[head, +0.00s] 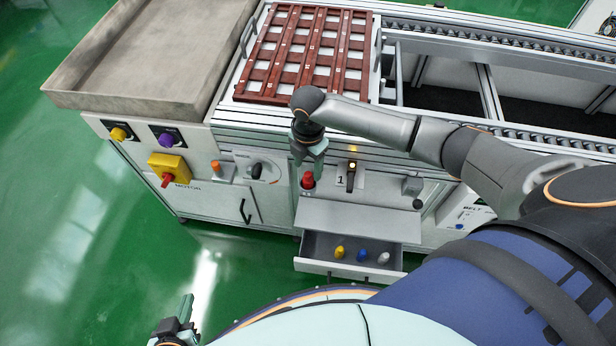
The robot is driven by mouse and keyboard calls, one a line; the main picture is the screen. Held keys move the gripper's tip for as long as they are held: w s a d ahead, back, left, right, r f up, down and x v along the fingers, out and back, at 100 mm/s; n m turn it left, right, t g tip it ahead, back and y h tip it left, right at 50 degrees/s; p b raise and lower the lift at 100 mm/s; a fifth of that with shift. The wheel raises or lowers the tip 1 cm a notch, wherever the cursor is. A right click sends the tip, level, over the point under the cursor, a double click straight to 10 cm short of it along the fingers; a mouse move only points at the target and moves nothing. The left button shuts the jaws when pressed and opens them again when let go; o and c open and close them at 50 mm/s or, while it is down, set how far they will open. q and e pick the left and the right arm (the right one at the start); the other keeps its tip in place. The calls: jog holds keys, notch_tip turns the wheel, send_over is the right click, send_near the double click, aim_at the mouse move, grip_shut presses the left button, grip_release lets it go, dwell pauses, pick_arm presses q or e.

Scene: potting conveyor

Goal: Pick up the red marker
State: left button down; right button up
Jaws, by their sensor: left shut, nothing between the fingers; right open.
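The red marker (308,181) stands upright on the front panel of the machine, next to a lever marked 1. My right gripper (309,165) points down just above it, open, with its fingertips close to the marker's top. I cannot tell whether the fingers touch it. My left gripper (186,309) is low at the bottom left, shut and empty, over the green floor and well away from the marker.
An open drawer (315,267) below holds a yellow (340,253), a blue (362,255) and a white piece (383,258). The lever (351,176) stands close to the right of the marker. A red slatted rack (290,82) and a grey tray (135,65) lie behind.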

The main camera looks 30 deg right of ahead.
aim_at(307, 180)
notch_tip(307, 180, down, 3)
jog(key=shift+r, duration=0.15)
grip_shut()
dwell(0.4)
dwell(1.0)
